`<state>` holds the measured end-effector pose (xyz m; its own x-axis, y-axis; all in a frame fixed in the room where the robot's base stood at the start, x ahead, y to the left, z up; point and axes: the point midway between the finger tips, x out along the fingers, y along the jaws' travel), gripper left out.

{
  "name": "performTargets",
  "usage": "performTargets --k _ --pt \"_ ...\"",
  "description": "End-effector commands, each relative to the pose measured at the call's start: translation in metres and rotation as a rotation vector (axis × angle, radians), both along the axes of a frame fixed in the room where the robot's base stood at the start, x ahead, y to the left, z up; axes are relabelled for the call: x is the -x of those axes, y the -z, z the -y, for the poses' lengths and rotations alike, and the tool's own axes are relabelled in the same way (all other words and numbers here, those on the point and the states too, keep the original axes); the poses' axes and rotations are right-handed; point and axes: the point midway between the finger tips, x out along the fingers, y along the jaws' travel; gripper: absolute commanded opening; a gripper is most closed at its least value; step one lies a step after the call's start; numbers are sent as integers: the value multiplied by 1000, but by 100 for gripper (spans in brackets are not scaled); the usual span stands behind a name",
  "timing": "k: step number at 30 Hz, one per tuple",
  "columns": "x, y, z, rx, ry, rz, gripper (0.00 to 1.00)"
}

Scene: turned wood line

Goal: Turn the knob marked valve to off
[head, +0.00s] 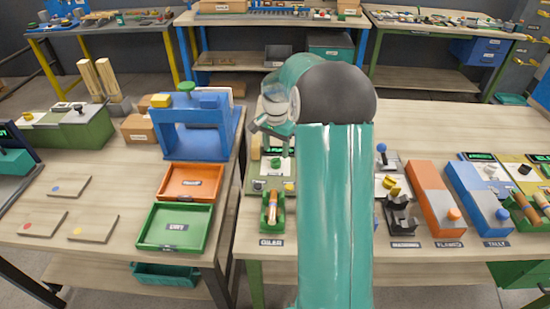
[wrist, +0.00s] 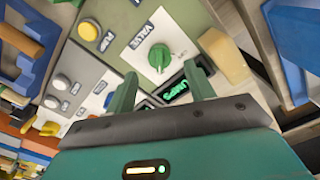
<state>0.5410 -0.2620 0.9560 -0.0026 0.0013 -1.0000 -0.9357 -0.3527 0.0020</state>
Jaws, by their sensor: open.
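The green round knob (wrist: 160,57) sits on a white plate beside the label VALVE (wrist: 141,35) in the wrist view. Its pointer setting is too small to read. My gripper (wrist: 162,88) is open and empty, with its two green fingers pointing toward the panel. The knob lies ahead of the gap between the fingertips, apart from them. In the head view my gripper (head: 268,128) hangs over the panel on the middle bench, and my arm hides part of that bench.
A PUMP button (wrist: 88,30) is left of the knob in the wrist view. A pale wooden block (wrist: 223,55) stands close to the right finger. A lit green display (wrist: 176,92) shows between the fingers. The orange tray (head: 190,182) is on the left bench.

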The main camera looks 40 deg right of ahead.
Motion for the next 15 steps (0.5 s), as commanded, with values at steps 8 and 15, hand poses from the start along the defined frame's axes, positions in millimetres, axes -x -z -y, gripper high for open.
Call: performTargets --k 8,15 --pt "-1 41 -1 0 -2 0 54" --pt "-1 48 -1 2 -2 2 54"
